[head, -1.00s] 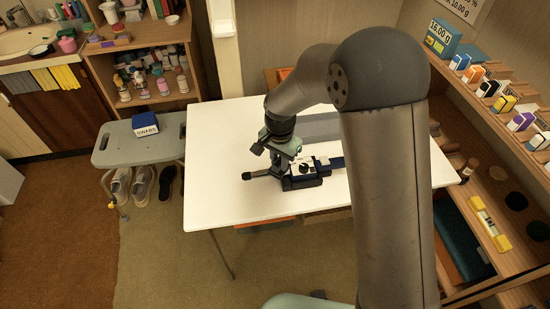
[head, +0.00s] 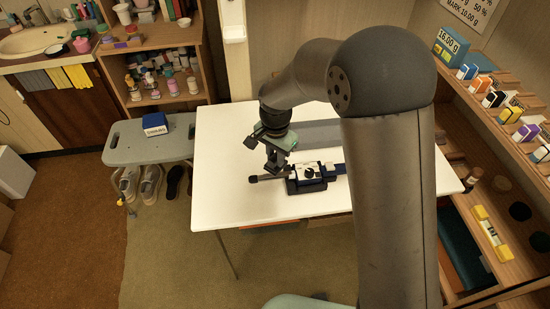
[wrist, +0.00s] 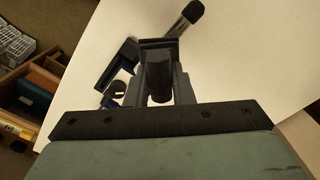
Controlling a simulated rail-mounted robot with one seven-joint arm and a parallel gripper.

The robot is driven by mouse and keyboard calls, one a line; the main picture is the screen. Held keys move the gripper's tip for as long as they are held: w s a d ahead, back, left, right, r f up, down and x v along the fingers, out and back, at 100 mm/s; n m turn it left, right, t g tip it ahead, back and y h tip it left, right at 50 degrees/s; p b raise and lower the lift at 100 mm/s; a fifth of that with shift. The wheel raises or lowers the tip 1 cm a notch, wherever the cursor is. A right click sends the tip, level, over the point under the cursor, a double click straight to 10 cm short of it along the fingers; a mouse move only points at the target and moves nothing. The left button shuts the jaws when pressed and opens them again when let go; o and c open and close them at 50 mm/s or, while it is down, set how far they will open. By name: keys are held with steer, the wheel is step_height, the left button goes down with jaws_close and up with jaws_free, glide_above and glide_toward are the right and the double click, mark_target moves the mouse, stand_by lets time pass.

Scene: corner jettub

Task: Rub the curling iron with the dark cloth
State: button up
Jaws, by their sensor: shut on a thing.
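The curling iron shows in the head view as a dark rod with a grey tip (head: 266,178). It points left from a dark blue holder with a white top (head: 307,174) on the white table; its end also shows in the wrist view (wrist: 190,14). My gripper (head: 277,168) points down over the table, just left of the holder and close to the rod. In the wrist view my gripper (wrist: 160,48) is shut on a dark, rounded thing, apparently the dark cloth (wrist: 159,78). Whether the cloth touches the iron is hidden.
The white table (head: 230,195) is clear to the left and in front. A grey stool (head: 128,150) with a blue-and-white box (head: 155,124) stands to the left. Shelves with several small boxes (head: 493,98) and a yellow object (head: 492,230) line the right side.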

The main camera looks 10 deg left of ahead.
steer(key=shift+r+p, duration=0.85)
steer(key=shift+r, duration=0.95)
